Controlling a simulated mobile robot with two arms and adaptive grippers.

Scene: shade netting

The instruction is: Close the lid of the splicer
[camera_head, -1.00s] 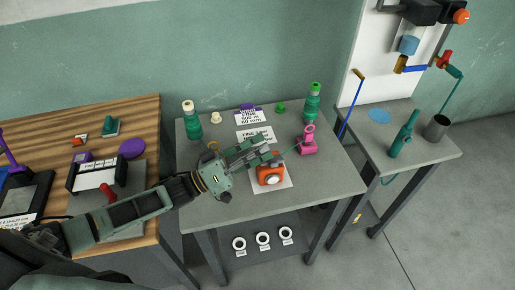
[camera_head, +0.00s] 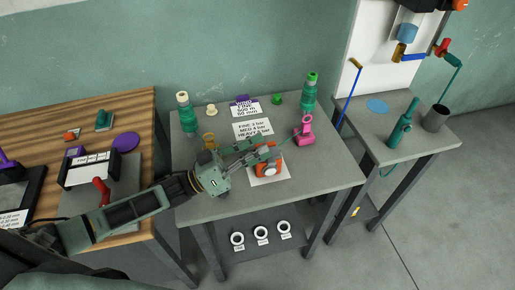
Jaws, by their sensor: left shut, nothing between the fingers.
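A small orange device (camera_head: 267,171) with a round pale disc on its front sits on a white sheet on the middle grey table; it may be the splicer, but no lid is clear at this size. A pink device (camera_head: 305,131) with an upright ring stands just to its right. My left gripper (camera_head: 276,149) reaches in from the left and is shut and empty. Its fingers overlap the top of the orange device, hiding part of it; I cannot tell whether they touch. My right gripper is not in view.
Green spools (camera_head: 187,113) stand at the table's back corners, with printed cards (camera_head: 252,130) between. A wooden bench (camera_head: 130,106) is left; a grey side table (camera_head: 409,146) with a green tool and a cup is right. The table's front is clear.

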